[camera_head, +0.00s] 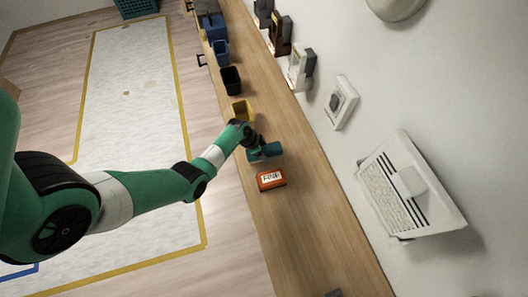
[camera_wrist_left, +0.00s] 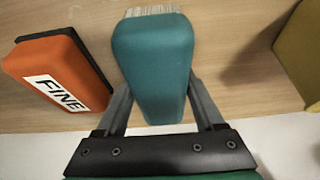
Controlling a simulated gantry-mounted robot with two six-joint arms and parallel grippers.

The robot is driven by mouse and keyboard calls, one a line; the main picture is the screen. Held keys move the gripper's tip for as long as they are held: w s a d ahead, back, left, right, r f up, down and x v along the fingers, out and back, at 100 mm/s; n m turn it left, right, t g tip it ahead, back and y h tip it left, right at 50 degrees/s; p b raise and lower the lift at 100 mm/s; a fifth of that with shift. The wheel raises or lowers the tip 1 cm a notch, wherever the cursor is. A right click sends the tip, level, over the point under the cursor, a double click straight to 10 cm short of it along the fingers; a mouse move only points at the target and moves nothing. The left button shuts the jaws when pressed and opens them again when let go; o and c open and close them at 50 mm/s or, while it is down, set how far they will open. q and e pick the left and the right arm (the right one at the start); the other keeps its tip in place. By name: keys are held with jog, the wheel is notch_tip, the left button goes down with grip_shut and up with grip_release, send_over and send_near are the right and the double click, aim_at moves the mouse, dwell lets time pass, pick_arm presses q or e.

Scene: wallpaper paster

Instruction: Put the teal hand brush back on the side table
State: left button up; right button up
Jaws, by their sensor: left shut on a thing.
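The teal hand brush (camera_wrist_left: 152,62) is between the two fingers of my left gripper (camera_wrist_left: 160,105) in the left wrist view, its pale bristles at the top edge. My left gripper is shut on it. In the head view the brush (camera_head: 266,151) shows at the end of my green left arm, over the long wooden side table (camera_head: 315,225). I cannot tell whether the brush touches the table top. My right gripper is not in view.
An orange block marked FINE (camera_head: 271,179) lies close beside the brush; it also shows in the left wrist view (camera_wrist_left: 55,70). A yellow bin (camera_head: 242,110) stands on the other side, with a black bin (camera_head: 231,80) beyond. The table's near end is mostly clear.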

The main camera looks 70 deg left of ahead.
pick_arm(q)
jog(key=o, duration=1.4)
jog(key=shift+f, duration=0.2)
jog(key=shift+f+b, duration=0.2)
jog(key=shift+b, duration=0.45)
jog(key=p+v, duration=0.6)
jog(key=v, duration=0.5)
jog(key=shift+r, duration=0.2)
jog(key=shift+s+r, duration=0.1)
jog(key=shift+r, duration=0.25)
